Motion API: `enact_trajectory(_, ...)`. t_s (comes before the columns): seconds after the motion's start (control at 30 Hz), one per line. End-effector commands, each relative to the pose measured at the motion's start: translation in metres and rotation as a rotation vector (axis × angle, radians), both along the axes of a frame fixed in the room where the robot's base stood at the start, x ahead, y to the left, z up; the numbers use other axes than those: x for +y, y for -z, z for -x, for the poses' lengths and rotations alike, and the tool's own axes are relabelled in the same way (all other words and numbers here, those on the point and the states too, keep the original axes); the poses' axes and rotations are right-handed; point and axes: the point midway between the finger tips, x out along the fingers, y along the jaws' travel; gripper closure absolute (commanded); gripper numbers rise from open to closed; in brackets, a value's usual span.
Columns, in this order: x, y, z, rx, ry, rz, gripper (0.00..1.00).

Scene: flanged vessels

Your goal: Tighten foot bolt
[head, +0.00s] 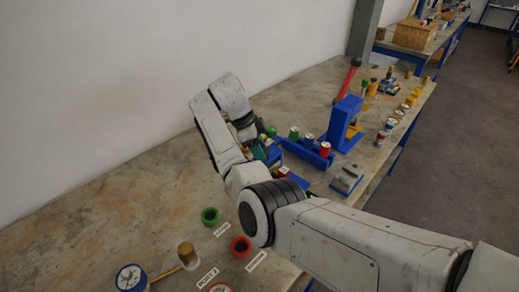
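My arm reaches in from the lower right and folds back over the workbench. My gripper (258,147) points down beside a blue fixture (291,180), and my own wrist and arm links partly cover both. A small teal and yellow piece shows close to the gripper, but I cannot tell whether the fingers touch it. The fingertips are too small and hidden to show whether they are open or shut. I cannot make out the foot bolt, and no flanged vessel is clearly recognisable.
A blue press (345,122) with a red lever (347,80) stands right of the gripper, by a blue rack (307,152) of coloured cans. A grey block (346,178) sits near the front edge. A green cup (210,216) and a red cup (240,247) stand nearer.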

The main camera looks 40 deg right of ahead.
Motion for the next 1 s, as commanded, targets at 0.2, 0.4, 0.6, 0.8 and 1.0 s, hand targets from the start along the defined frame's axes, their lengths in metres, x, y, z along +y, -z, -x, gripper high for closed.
enact_trajectory(0.2,0.000,0.000,0.000,0.000,-0.001,0.000,0.31)
enact_trajectory(0.4,0.000,0.000,0.000,0.001,-0.001,0.000,0.30)
enact_trajectory(0.6,0.003,-0.010,-0.004,-0.002,-0.002,0.002,0.30)
enact_trajectory(0.8,0.013,-0.042,-0.013,-0.002,-0.002,0.001,0.30)
enact_trajectory(1.0,0.024,-0.079,-0.023,-0.001,-0.002,-0.001,0.30)
